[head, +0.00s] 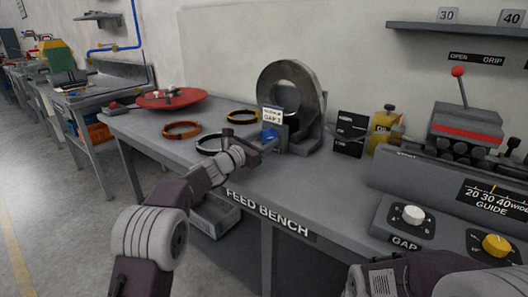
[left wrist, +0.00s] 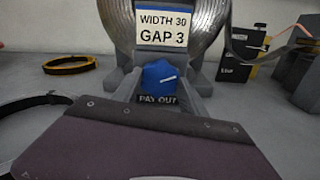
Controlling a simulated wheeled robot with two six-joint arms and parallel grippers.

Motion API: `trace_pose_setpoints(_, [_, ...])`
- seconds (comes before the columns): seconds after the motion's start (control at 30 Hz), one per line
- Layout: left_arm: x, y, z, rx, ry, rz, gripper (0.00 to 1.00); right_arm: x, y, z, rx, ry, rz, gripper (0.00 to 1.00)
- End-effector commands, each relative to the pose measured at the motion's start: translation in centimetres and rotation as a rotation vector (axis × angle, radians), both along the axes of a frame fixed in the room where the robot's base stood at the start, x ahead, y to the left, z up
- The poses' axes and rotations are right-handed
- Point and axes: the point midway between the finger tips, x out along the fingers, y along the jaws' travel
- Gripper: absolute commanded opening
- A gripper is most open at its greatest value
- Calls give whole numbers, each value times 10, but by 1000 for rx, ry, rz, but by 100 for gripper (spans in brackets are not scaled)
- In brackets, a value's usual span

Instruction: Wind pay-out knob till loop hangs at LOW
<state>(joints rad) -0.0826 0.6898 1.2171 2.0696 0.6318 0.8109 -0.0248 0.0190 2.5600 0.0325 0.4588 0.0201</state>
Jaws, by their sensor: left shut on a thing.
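The blue pay-out knob (head: 269,134) sits on the front of the coil stand. In the left wrist view the knob (left wrist: 160,76) has a white mark on its face and a PAY OUT label (left wrist: 158,99) below it. My left gripper (head: 264,143) is shut on the knob, its grey fingers on either side of it. The metal coil (head: 270,88) stands upright behind. A strip (left wrist: 262,49) runs from the coil to the right in the left wrist view. I cannot make out how low its loop hangs. My right gripper is out of view.
A dark card (head: 349,135) and yellow bottles (head: 386,118) stand right of the coil. Black and orange rings (head: 182,130) and a red turntable (head: 172,99) lie left. A GAP knob (head: 413,215) and a yellow knob (head: 496,245) are at the right.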

Motion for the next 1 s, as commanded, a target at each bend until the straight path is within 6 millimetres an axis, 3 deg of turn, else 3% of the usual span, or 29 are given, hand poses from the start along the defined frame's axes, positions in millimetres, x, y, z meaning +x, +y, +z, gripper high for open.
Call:
trace_pose_setpoints(0.03, [0,0,-7,35,-25,1,10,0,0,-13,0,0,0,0])
trace_pose_setpoints(0.4, [0,0,-5,298,-215,0,10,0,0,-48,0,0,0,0])
trace_pose_setpoints(1.0, [0,-1,-2,506,-365,-1,9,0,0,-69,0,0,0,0])
